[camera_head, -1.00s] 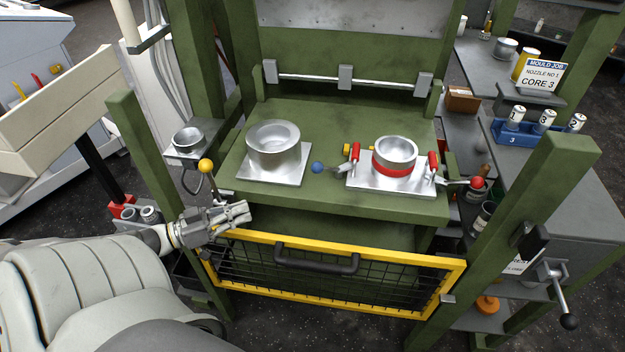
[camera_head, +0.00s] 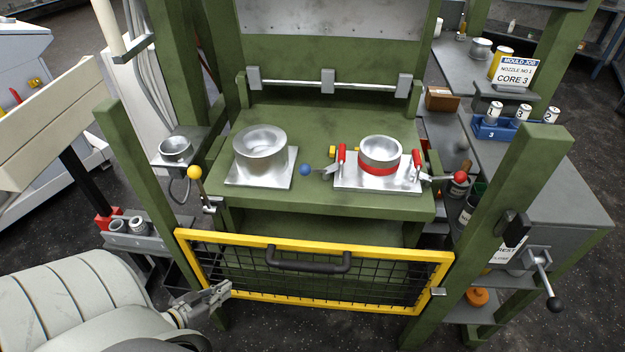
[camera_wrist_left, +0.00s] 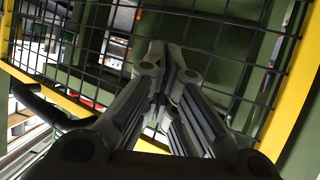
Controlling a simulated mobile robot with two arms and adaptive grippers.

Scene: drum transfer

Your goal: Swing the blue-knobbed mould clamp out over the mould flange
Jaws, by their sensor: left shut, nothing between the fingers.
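The blue knob (camera_head: 305,169) of the mould clamp sits on the green press table (camera_head: 320,196), between two metal plates. A metal clamp piece (camera_head: 328,172) lies just right of it; how they join is too small to tell. The right plate (camera_head: 350,185) bears a silver mould (camera_head: 381,152) with a red band and red-handled clamps. The left plate (camera_head: 285,175) bears a wider flanged silver pot (camera_head: 260,148). My left gripper (camera_head: 226,288) is shut and empty, low in front of the guard and well away from the blue knob. Its closed fingers fill the left wrist view (camera_wrist_left: 166,62).
A yellow-framed mesh guard (camera_head: 440,272) with a dark handle (camera_head: 308,264) stands at the press front, below the table. A yellow-knobbed lever (camera_head: 195,173) rises at the left table edge. A red knob (camera_head: 460,176) projects at the right. Green posts (camera_head: 500,230) flank the press.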

